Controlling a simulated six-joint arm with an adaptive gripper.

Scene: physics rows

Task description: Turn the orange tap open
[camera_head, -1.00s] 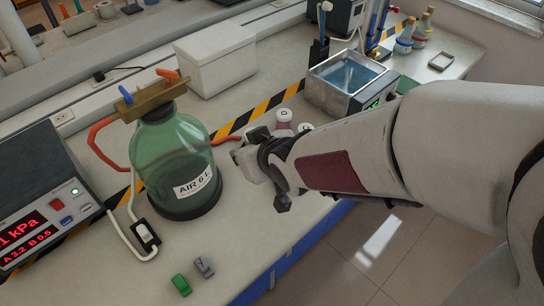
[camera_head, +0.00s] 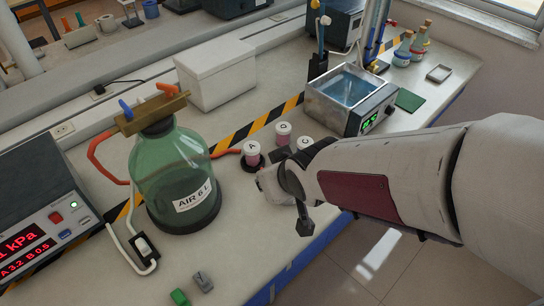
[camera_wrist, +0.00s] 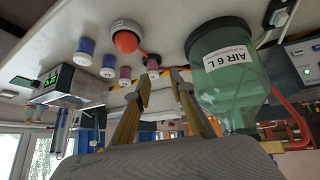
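The orange tap (camera_head: 168,90) sits on the brass bar (camera_head: 150,113) on top of a green glass bottle (camera_head: 170,165) labelled AIR 6 L. A blue tap (camera_head: 126,108) is at the bar's left end. My gripper (camera_head: 268,187) is low over the bench, right of the bottle and apart from the taps; the head view hides most of its fingers. In the wrist view my gripper (camera_wrist: 161,80) shows two separated fingers with nothing between them. The bottle (camera_wrist: 222,75) is right of them there; I cannot make out the orange tap clearly in that view.
Several lidded cups (camera_head: 252,155) stand close behind my gripper. A water bath (camera_head: 348,95) is behind my arm. A pressure readout box (camera_head: 42,215) and a white switch (camera_head: 143,248) are left of the bottle. An orange hose (camera_head: 100,150) curves beside it. A white box (camera_head: 213,72) stands behind.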

